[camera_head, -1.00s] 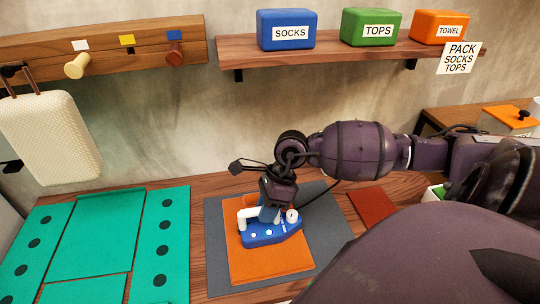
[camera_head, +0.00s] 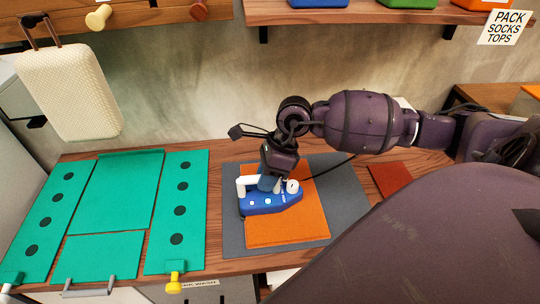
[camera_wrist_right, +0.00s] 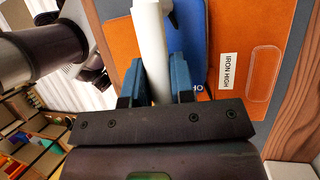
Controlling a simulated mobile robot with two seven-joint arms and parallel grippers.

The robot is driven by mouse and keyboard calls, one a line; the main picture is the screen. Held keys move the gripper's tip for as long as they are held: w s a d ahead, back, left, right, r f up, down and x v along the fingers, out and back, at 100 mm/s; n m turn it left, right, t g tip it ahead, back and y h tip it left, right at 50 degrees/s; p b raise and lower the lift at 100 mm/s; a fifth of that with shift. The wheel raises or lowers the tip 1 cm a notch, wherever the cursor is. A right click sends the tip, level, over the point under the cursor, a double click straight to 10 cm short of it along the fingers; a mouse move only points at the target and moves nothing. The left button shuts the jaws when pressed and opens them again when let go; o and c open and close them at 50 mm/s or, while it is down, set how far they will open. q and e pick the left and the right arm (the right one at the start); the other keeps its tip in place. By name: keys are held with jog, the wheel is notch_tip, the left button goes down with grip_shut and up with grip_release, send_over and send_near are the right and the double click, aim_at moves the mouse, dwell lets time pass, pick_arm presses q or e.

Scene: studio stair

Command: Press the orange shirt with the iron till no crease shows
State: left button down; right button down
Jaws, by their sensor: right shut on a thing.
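The orange shirt (camera_head: 290,229) lies flat as a folded rectangle on a grey mat (camera_head: 344,210). The blue iron (camera_head: 258,205) with a white handle rests over the shirt's middle. Its rear end reaches slightly past the shirt's left edge. My right gripper (camera_head: 268,182) is shut on the iron's white handle from above. In the right wrist view the blue fingers (camera_wrist_right: 156,85) flank the white handle (camera_wrist_right: 150,45). There, a label (camera_wrist_right: 228,73) reading "IRON HIGH" and a pale rounded outline (camera_wrist_right: 262,73) show on the orange cloth; whether it is a crease I cannot tell. My left gripper is out of view.
A green folding board (camera_head: 115,190) lies left of the mat, with a yellow knob (camera_head: 174,284) at its front. A dark red pad (camera_head: 390,178) lies to the right. A cream case (camera_head: 70,90) hangs at the left. A shelf (camera_head: 380,14) runs above.

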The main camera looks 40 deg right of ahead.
aim_at(292, 186)
jog(key=shift+w+a+b, duration=0.2)
jog(key=shift+w+a, duration=0.15)
jog(key=shift+a, duration=0.2)
jog(key=shift+w+a+b, duration=0.15)
jog(key=shift+w+a, duration=0.15)
jog(key=shift+a, duration=0.2)
jog(key=shift+s+d, duration=0.55)
jog(key=shift+d, duration=0.35)
pick_arm(q)
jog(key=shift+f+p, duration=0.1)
jog(key=shift+p, duration=0.2)
pick_arm(e)
jog(key=shift+s+d, duration=0.15)
jog(key=shift+d, duration=0.15)
jog(key=shift+s+d, duration=0.35)
jog(key=shift+d, duration=0.2)
jog(key=shift+s+d+p, duration=0.35)
jog(key=shift+s+d, duration=0.15)
jog(key=shift+d, duration=0.35)
jog(key=shift+s+d, duration=0.55)
jog(key=shift+d, duration=0.3)
jog(key=shift+s+d+p, duration=0.55)
jog(key=shift+d, duration=0.35)
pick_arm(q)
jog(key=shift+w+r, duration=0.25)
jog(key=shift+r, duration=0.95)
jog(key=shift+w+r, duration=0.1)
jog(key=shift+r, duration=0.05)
pick_arm(e)
jog(key=shift+r, duration=0.15)
